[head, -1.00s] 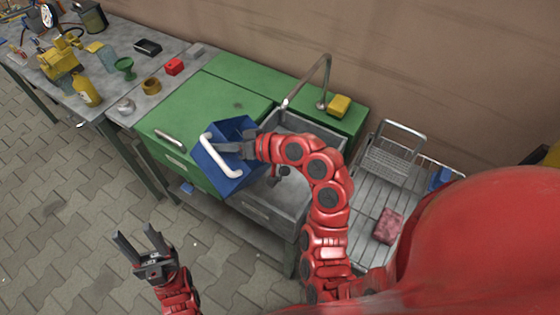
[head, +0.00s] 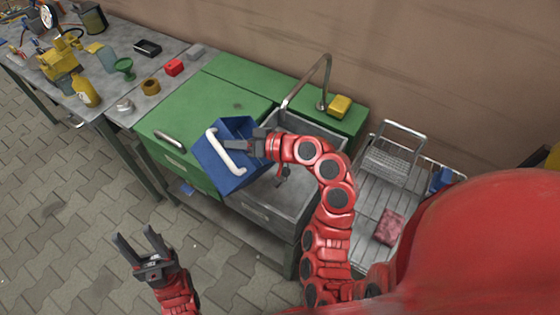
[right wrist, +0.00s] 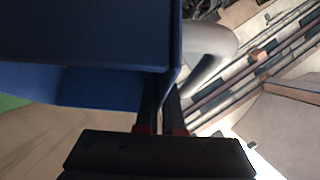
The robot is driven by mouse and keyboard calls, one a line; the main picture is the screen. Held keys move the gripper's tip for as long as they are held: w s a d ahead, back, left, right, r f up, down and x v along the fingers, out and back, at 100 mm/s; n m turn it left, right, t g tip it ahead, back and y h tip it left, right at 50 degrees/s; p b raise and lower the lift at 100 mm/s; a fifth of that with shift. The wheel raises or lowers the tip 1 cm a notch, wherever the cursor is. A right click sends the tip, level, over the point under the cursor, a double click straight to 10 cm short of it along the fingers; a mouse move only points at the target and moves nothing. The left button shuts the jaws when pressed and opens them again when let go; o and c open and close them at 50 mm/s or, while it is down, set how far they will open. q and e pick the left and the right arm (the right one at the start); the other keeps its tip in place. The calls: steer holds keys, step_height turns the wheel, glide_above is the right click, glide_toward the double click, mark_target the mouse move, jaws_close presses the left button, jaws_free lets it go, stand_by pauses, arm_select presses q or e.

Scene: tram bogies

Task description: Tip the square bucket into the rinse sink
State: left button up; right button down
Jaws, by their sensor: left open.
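The square bucket (head: 218,178) is blue with a white bar handle and hangs in the air, tilted, at the left edge of the rinse sink. It also fills the upper left of the right wrist view (right wrist: 90,40). The rinse sink (head: 268,219) is a grey metal basin in the green counter, partly hidden by the bucket and my right arm. My right gripper (head: 240,146) is shut on the bucket's wall near the handle, with a finger on each side. What the bucket holds is hidden. My left gripper (head: 133,239) is open and empty over the floor.
A curved tap (head: 325,80) rises behind the sink, with a yellow sponge (head: 339,105) beside it. A wire rack (head: 392,165) and a pink sponge (head: 389,226) are to the right.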

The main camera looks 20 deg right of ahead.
steer(key=shift+d+r+m+t+y, duration=0.5)
steer(key=shift+d+r+m+y, duration=0.3)
steer(key=shift+d+r+y, duration=0.5)
stand_by(0.6)
steer(key=shift+d+m+t+y+b, duration=0.45)
steer(key=shift+d+m+t+y, duration=0.05)
steer(key=shift+d, duration=0.7)
steer(key=shift+d+b, duration=0.55)
steer(key=shift+b, duration=0.05)
steer(key=shift+s+d+f+m+t+y+b, duration=0.15)
steer(key=shift+d+m+t+y+b, duration=0.3)
steer(key=shift+d+b, duration=0.6)
stand_by(0.4)
steer(key=shift+d+f+m+t+y+b, duration=0.2)
steer(key=shift+d+f+m+t+b, duration=0.15)
steer(key=shift+d+b, duration=0.35)
steer(key=shift+d+f+m+t+y+b, duration=0.2)
steer(key=shift+d+m+b, duration=0.2)
steer(key=shift+b, duration=0.5)
stand_by(1.1)
